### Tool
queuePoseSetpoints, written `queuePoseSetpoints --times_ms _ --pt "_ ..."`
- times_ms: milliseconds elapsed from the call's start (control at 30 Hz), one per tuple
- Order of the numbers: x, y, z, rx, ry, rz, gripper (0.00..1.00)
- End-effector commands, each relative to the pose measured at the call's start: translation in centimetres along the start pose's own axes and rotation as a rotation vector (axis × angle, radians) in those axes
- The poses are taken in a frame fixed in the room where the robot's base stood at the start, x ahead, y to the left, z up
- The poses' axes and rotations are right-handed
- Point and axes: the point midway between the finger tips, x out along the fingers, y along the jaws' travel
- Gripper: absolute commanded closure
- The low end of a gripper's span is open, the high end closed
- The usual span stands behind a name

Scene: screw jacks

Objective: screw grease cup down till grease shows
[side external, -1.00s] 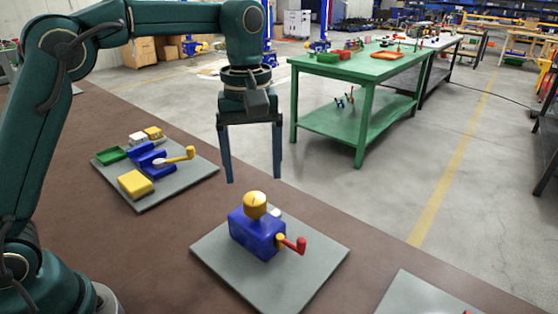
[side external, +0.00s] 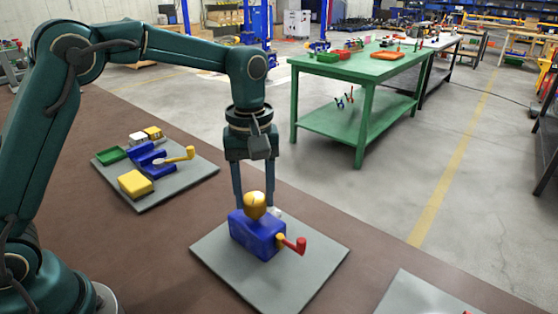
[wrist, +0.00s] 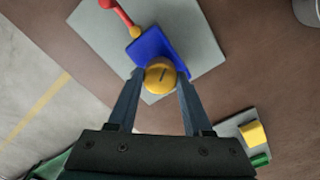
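The blue jack body (side external: 255,238) stands on a grey plate (side external: 305,258), with the yellow grease cup (side external: 255,206) on its top. A dark mark crosses the cup's top in the wrist view (wrist: 160,75). My gripper (side external: 254,203) points down over the jack. Its two fingers (wrist: 160,78) stand on opposite sides of the cup and look shut on it, with no clear gap in either view. The cup sits on the body. I see no grease around it, though its base is partly hidden.
A red-handled crank (side external: 294,244) sticks out of the jack's right side. Another plate (side external: 185,187) at left carries blue, yellow and green parts. A further plate (side external: 425,295) lies at the front right. A green table (side external: 360,68) stands behind.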

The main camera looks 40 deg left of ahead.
Motion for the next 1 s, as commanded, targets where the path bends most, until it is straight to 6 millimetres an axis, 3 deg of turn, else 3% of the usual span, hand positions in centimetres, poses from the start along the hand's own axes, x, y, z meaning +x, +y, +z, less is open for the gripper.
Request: queuePoseSetpoints --times_ms 33,100,267,700,1000 --pt "-0.01 -0.01 0.0 0.0 0.0 0.0 0.77" --pt "-0.02 -0.02 0.0 0.0 0.0 -0.001 1.0" --pt "-0.03 -0.02 -0.01 0.027 0.0 -0.001 1.0" --pt "-0.07 -0.02 -0.04 0.392 0.001 -0.001 1.0" --pt "-0.11 -0.01 -0.05 0.41 0.001 0.0 1.0"
